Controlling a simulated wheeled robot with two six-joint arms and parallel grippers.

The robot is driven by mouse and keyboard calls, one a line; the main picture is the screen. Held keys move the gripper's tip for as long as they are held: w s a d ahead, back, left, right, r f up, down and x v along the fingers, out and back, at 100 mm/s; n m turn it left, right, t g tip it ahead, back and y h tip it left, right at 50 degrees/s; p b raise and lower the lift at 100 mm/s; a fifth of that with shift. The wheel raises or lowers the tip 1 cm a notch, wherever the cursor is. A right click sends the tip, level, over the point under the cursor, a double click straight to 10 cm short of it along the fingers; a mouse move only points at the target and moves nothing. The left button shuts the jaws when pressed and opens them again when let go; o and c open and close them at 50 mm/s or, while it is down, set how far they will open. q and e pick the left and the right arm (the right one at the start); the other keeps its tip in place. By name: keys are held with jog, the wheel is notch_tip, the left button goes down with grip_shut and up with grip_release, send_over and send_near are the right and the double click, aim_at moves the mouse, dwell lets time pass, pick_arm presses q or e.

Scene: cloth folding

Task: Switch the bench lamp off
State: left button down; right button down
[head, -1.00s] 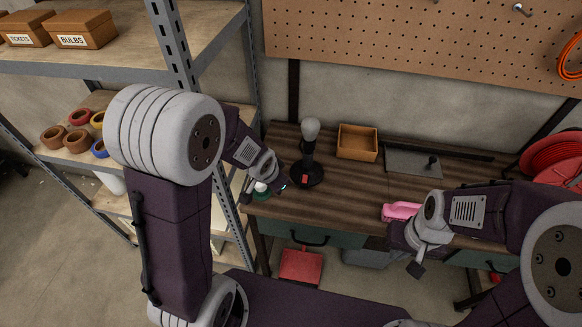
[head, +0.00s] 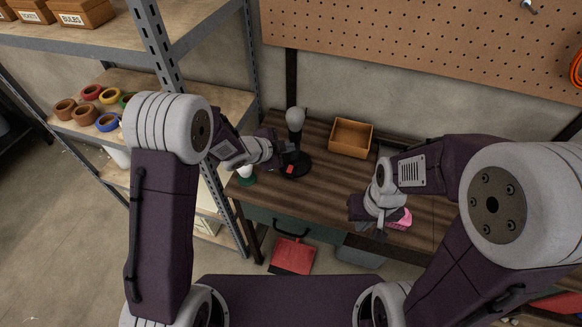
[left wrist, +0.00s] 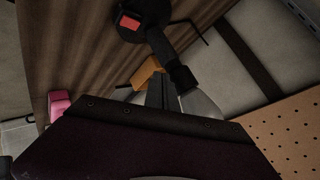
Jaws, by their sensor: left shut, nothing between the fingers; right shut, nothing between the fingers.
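The bench lamp (head: 296,122) stands upright near the left end of the bench, with a pale bulb on a dark stem and a round black base. I see no clear glow on the bulb. A red switch (head: 290,169) sits on the base; it also shows in the left wrist view (left wrist: 130,22). My left gripper (head: 290,154) is shut and empty, close beside the stem above the base; I cannot tell if it touches. In the left wrist view the lamp (left wrist: 163,47) lies just beyond the fingers. My right gripper (head: 362,226) is shut and empty near a pink object.
The pink object (head: 400,218) lies at the bench's front, partly hidden by my right arm. An open wooden box (head: 351,138) stands right of the lamp. A white-and-green item (head: 246,176) is at the left corner. Metal shelving (head: 165,60) rises on the left.

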aim_at(289, 170)
pick_arm(q)
jog(key=f+b, duration=0.4)
jog(key=f, duration=0.1)
jog(key=w+f+b, duration=0.1)
jog(key=f+b, duration=0.1)
jog(key=f, duration=0.1)
jog(key=shift+d, duration=0.1)
dwell(1.7)
jog(key=shift+f+b, duration=0.45)
jog(key=shift+b, duration=0.05)
jog(key=shift+f, duration=0.3)
dwell(0.4)
jog(key=shift+r, duration=0.15)
jog(key=shift+r+p, duration=0.4)
jog(key=shift+r, duration=0.2)
jog(key=r+p, duration=0.4)
jog(key=r, duration=0.1)
jog(key=shift+s, duration=0.3)
